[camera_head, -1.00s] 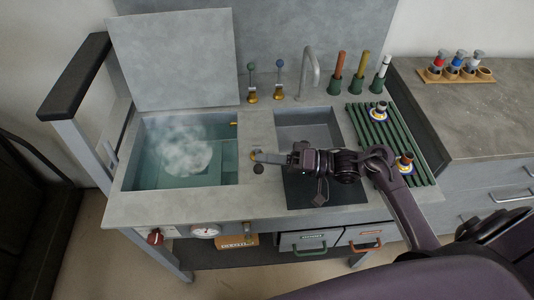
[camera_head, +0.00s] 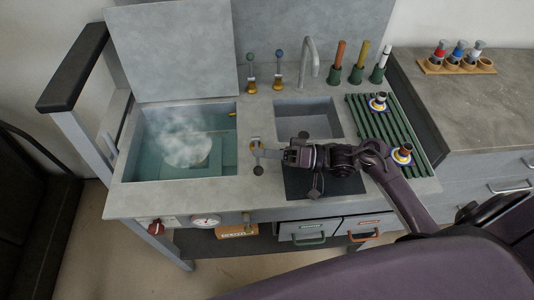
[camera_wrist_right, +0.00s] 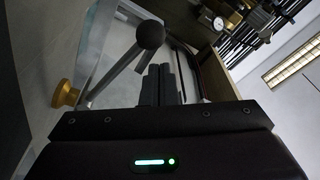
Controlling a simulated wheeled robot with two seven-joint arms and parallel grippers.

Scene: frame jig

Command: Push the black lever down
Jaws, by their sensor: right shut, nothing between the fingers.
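The black lever (camera_head: 258,170) is a black ball on a thin metal rod with a brass base, on the counter strip between the water basin and the sink. In the right wrist view its black ball (camera_wrist_right: 150,35) is up and left of the fingertips, and its rod slants down to the brass base. My right gripper (camera_head: 273,154) is shut and empty, just right of the lever. In the wrist view its dark fingers (camera_wrist_right: 160,84) are close to the rod; I cannot tell whether they touch. My left gripper is not in view.
A basin (camera_head: 134,155) with steaming water lies left, its grey lid (camera_head: 170,55) raised. Levers with a green knob (camera_head: 251,55) and a blue knob (camera_head: 279,54) stand behind, next to a faucet (camera_head: 310,60). A green slatted rack (camera_head: 385,128) is at right.

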